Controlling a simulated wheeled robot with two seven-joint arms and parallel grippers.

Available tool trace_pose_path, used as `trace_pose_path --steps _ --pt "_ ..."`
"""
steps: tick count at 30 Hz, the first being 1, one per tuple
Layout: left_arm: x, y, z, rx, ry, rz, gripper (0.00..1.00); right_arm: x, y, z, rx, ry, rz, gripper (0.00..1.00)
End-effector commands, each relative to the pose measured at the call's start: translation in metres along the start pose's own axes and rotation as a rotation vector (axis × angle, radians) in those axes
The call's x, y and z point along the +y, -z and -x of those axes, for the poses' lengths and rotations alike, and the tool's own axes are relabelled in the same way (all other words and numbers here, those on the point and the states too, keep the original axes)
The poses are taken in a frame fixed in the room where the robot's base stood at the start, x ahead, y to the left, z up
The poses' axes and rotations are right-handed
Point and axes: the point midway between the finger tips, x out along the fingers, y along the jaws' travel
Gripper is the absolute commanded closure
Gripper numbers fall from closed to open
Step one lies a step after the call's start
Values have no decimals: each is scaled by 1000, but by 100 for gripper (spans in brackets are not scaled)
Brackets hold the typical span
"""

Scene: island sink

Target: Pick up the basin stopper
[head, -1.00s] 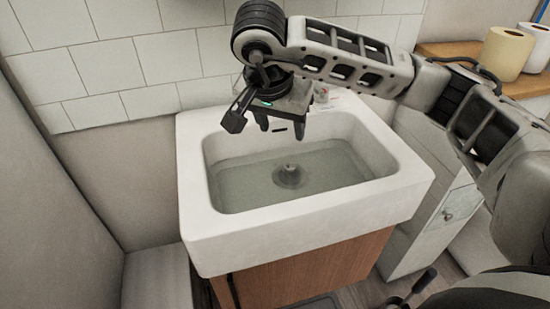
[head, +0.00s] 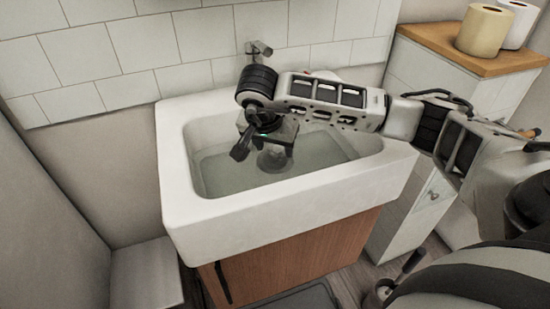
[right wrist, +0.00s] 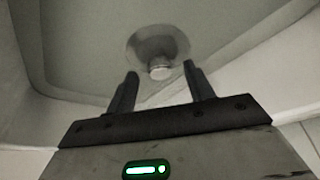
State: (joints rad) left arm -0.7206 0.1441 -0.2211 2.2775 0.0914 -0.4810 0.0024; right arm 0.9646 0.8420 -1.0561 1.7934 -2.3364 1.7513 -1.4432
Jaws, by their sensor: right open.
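The basin stopper (right wrist: 160,70) shows in the right wrist view as a small pale knob over the round drain, just beyond and between my right fingertips. In the head view the stopper and drain (head: 272,161) are partly hidden behind my right gripper. My right gripper (head: 268,160) is open and empty, pointing down inside the white sink (head: 270,225); its two fingers (right wrist: 160,80) also show apart in the right wrist view. I cannot tell the exact height left between fingertips and stopper. My left gripper is not in view.
The sink holds what looks like clear water around the drain. Its thick white rim surrounds my right gripper. A faucet (head: 259,48) is on the tiled wall behind. A white cabinet with a wooden top (head: 480,55) and paper rolls (head: 485,28) stands at the right.

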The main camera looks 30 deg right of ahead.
Motion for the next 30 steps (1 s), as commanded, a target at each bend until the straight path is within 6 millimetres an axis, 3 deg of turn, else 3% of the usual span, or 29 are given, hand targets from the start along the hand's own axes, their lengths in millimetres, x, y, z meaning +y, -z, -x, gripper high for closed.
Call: trace_pose_path --steps 3,10,11,15,16,30 --pt "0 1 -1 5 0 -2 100 0 0 -10 0 0 1 47" --pt "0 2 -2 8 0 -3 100 0 0 -12 1 1 1 47" --pt "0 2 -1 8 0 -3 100 0 0 -12 1 1 1 53" --pt "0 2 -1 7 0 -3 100 0 0 -12 1 1 1 92" --pt "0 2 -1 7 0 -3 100 0 0 -12 1 1 1 96" --pt "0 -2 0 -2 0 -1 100 0 4 -2 2 2 0 96"
